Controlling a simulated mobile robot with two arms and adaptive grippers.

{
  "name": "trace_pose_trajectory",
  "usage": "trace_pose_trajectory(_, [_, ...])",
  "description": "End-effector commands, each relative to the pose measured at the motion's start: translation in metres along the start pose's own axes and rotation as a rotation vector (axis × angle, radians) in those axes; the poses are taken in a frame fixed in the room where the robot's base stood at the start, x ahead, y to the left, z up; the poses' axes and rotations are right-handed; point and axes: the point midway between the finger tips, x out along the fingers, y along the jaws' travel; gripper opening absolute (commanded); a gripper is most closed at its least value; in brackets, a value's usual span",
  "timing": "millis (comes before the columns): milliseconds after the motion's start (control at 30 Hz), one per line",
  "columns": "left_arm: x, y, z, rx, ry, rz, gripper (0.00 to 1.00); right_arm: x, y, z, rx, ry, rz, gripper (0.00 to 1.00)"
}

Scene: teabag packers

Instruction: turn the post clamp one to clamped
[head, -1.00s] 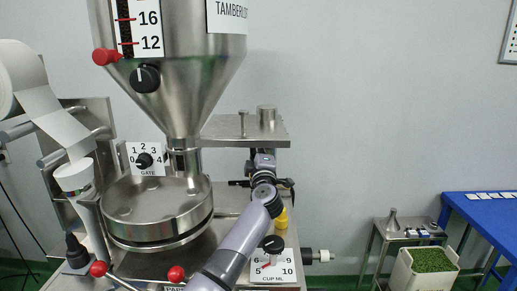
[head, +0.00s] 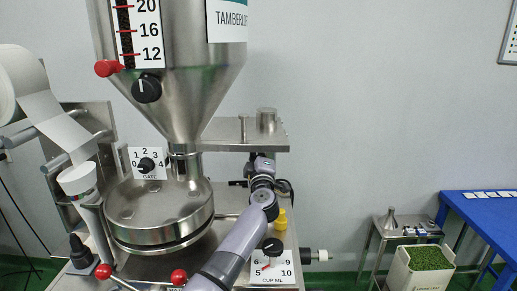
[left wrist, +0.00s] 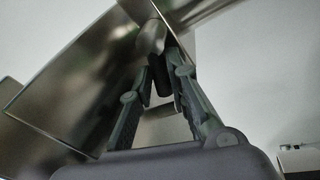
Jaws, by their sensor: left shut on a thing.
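My left arm (head: 238,245) reaches up from the bottom of the head view to the post area below a flat metal plate (head: 245,134). Its wrist hides the gripper's fingertips and most of the post clamp there; only dark parts (head: 285,187) show beside the wrist. In the left wrist view, my left gripper (left wrist: 166,70) has its two fingers closed on a dark piece (left wrist: 161,85) just below a rounded metal end (left wrist: 152,38). I take this piece to be the clamp's handle; its setting cannot be read. My right gripper is not in view.
A steel hopper (head: 175,100) stands above a round metal drum (head: 160,215) left of the arm. A yellow-capped part (head: 282,219) and the cup dial (head: 272,265) sit close on its right. Farther right are a green-filled bin (head: 420,270) and a blue table (head: 480,210).

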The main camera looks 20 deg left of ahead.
Motion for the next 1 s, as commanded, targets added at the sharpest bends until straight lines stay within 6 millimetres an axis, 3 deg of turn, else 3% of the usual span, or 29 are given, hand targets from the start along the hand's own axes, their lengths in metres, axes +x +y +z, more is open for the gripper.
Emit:
trace_pose_trajectory(33, [-0.001, -0.002, 0.001, 0.001, -0.001, -0.002, 0.00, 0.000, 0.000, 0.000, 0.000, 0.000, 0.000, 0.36])
trace_pose_trajectory(67, [-0.001, -0.002, 0.001, 0.001, -0.001, -0.002, 0.17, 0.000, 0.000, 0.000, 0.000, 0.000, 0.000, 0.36])
trace_pose_trajectory(200, [-0.001, -0.002, 0.001, 0.000, -0.001, -0.002, 0.25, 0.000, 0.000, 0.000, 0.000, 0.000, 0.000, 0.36])
trace_pose_trajectory(567, [-0.001, -0.003, 0.001, -0.014, 0.002, -0.003, 0.25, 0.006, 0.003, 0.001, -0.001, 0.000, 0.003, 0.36])
trace_pose_trajectory(800, [-0.003, -0.011, 0.004, -0.115, 0.024, -0.018, 0.25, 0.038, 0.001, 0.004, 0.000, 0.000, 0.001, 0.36])
trace_pose_trajectory(1000, [-0.037, -0.005, 0.004, -0.127, 0.022, -0.023, 0.25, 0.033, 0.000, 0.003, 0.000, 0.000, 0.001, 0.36])
